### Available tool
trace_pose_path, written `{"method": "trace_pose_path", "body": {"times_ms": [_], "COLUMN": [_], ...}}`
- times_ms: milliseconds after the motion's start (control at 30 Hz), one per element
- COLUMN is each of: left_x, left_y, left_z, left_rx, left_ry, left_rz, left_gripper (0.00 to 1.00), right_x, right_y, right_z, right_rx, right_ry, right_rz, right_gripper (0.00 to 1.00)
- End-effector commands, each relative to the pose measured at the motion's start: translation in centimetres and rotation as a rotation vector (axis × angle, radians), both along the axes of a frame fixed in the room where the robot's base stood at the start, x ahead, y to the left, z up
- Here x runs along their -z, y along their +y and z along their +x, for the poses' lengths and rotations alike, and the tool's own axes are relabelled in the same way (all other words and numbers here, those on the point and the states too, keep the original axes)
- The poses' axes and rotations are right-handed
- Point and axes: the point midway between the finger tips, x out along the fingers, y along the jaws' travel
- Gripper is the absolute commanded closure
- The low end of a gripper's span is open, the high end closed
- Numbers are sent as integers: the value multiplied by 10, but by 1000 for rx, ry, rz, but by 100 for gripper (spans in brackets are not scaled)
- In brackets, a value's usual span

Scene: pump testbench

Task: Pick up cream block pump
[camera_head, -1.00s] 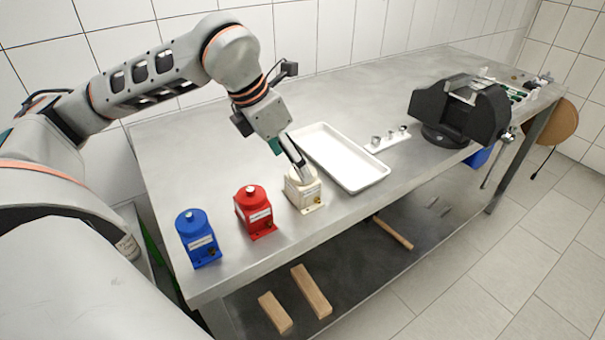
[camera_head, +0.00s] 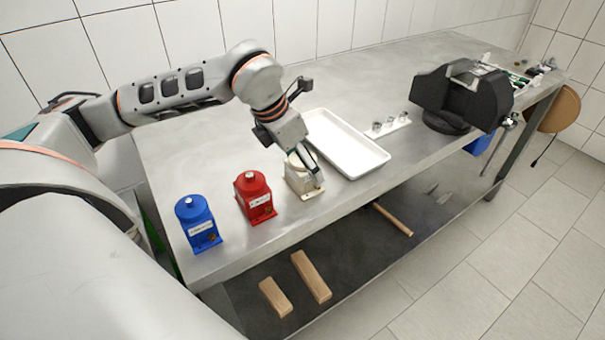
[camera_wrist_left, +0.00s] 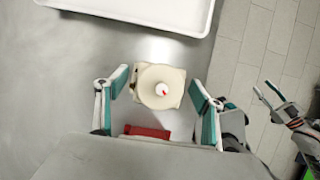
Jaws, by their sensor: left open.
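The cream block pump (camera_head: 300,183) stands upright on the metal table, right of the red pump (camera_head: 255,197) and blue pump (camera_head: 198,224). My left gripper (camera_head: 311,170) reaches down over it and hides part of its top. In the left wrist view, the cream block pump (camera_wrist_left: 160,87) with its white knob lies between the two spread fingers of my left gripper (camera_wrist_left: 159,83), with a gap on each side. The red pump's edge (camera_wrist_left: 147,131) shows below it. A gripper that looks like my right one (camera_wrist_left: 283,108) is at the right edge over the floor; its opening is unclear.
A white tray (camera_head: 372,163) lies just behind the cream pump. A white holder with small metal parts (camera_head: 387,127) and a dark vise-like fixture (camera_head: 462,95) stand farther right. The table's front edge is close to the pumps. Wooden pieces (camera_head: 312,277) lie on the lower shelf.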

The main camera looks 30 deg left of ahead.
Motion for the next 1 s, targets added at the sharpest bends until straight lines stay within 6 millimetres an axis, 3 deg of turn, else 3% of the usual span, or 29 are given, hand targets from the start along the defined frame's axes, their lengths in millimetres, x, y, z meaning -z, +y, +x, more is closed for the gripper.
{"method": "trace_pose_path", "body": {"times_ms": [67,300,667,833,1000], "left_x": [-1,-1,-10,-36,-78], "left_y": [0,0,0,0,0], "left_z": [0,0,1,2,2], "left_rx": [0,0,-1,-1,-2], "left_ry": [0,0,-7,-11,-13], "left_rz": [0,0,-1,-2,-2], "left_gripper": [32,93,94,94,94], "right_x": [0,0,3,0,-6], "right_y": [0,0,0,0,0], "right_z": [0,0,-2,-1,0], "right_rx": [0,0,0,0,0], "right_ry": [-1,1,8,6,2], "right_rz": [0,0,-2,-1,-1], "right_gripper": [60,60,60,60,60]}}
